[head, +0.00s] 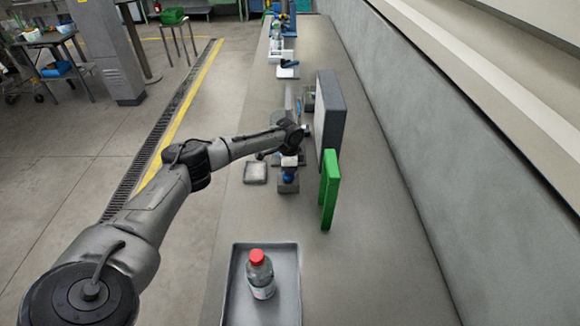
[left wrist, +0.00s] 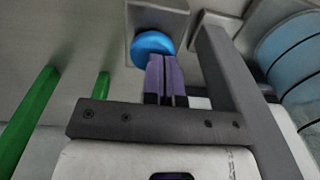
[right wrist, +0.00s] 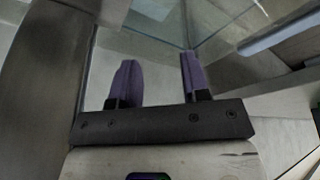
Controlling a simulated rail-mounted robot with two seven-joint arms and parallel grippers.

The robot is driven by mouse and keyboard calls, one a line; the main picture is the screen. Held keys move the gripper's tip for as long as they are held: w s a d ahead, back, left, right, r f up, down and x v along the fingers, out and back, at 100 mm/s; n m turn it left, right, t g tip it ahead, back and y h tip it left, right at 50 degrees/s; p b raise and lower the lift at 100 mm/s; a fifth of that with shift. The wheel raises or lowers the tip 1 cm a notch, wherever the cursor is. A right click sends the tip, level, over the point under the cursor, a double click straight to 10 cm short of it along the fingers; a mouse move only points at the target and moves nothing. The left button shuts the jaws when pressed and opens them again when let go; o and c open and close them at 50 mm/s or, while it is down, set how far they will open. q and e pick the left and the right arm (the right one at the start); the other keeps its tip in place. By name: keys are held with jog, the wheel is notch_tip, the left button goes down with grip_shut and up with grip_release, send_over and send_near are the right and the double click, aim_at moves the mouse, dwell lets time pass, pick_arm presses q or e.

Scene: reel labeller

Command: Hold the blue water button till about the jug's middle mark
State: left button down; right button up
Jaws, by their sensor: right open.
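The round blue button (left wrist: 152,46) sits on a grey block in the left wrist view. My left gripper (left wrist: 166,72) has its two purple fingers closed together, with the tips right at the button's edge; I cannot tell if it is pressed in. A light-blue rounded body with dark rings (left wrist: 290,52) stands at the right of that view and may be the jug; its water level cannot be told. My right gripper (right wrist: 157,82) is open and empty, with clear glass-like panes (right wrist: 155,35) beyond its fingers.
A green frame (head: 329,190) and a dark grey panel (head: 330,115) stand on the bench right of my left arm. A tray (head: 237,292) with a red-capped bottle (head: 261,275) is in front. The bench's right side is clear.

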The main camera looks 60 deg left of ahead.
pick_arm(q)
jog(key=shift+s+d+f, duration=0.15)
jog(key=shift+s+f, duration=0.15)
jog(key=shift+f, duration=0.4)
pick_arm(e)
jog(key=shift+f, duration=0.1)
pick_arm(q)
jog(key=shift+r, duration=0.3)
jog(key=r, duration=0.2)
jog(key=r+p, duration=0.1)
jog(key=r, duration=0.1)
jog(key=shift+s+d, duration=0.25)
notch_tip(320, 180, up, 11)
jog(key=shift+w+a+f+p, duration=0.2)
jog(key=shift+w+a+p, duration=0.15)
jog(key=shift+w+p, duration=0.1)
pick_arm(e)
jog(key=shift+s+d+r, duration=0.15)
jog(key=shift+r, duration=0.35)
jog(key=shift+s+d+r, duration=0.1)
jog(key=shift+d+r, duration=0.05)
jog(key=shift+r, duration=0.3)
pick_arm(q)
jog(key=shift+f, duration=0.1)
pick_arm(e)
jog(key=shift+a, duration=0.1)
